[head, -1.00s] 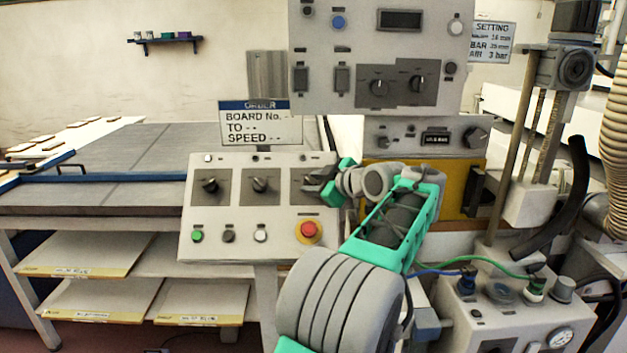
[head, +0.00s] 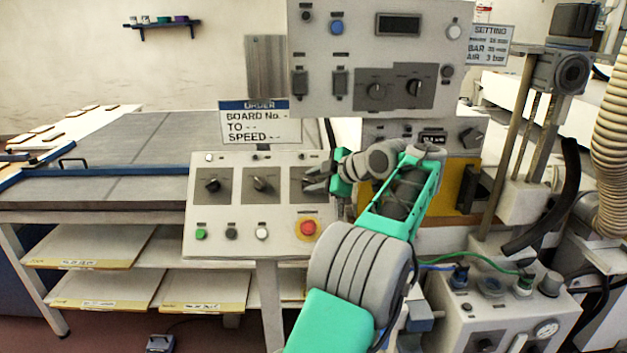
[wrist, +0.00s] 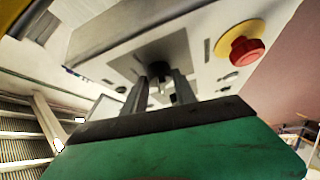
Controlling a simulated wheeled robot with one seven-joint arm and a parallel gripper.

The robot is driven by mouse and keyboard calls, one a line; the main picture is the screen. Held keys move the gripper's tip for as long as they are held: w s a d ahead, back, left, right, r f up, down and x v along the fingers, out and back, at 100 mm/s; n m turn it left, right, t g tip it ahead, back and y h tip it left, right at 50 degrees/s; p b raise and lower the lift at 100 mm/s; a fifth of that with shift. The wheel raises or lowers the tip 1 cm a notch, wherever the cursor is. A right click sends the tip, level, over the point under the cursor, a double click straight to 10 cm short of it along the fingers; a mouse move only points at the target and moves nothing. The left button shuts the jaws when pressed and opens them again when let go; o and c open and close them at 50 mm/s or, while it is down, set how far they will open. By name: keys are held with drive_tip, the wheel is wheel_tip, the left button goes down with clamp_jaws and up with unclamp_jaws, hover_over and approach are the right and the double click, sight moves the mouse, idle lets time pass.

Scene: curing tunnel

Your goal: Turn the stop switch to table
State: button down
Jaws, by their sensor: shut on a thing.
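Which switch is the stop switch, and the knob's labels, cannot be read.
A red emergency button (head: 308,228) sits just below my gripper. An upper panel (head: 345,45) with more knobs overhangs. The order sign (head: 255,122) stands behind the lower panel. A pneumatic box (head: 500,320) with hoses stands at right.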

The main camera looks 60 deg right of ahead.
drive_tip(key=shift+f, duration=0.1)
drive_tip(key=c, duration=1.3)
unclamp_jaws()
drive_tip(key=shift+o, duration=0.2)
drive_tip(key=p+v, duration=0.2)
drive_tip(key=v, duration=0.6)
drive_tip(key=shift+w, duration=0.1)
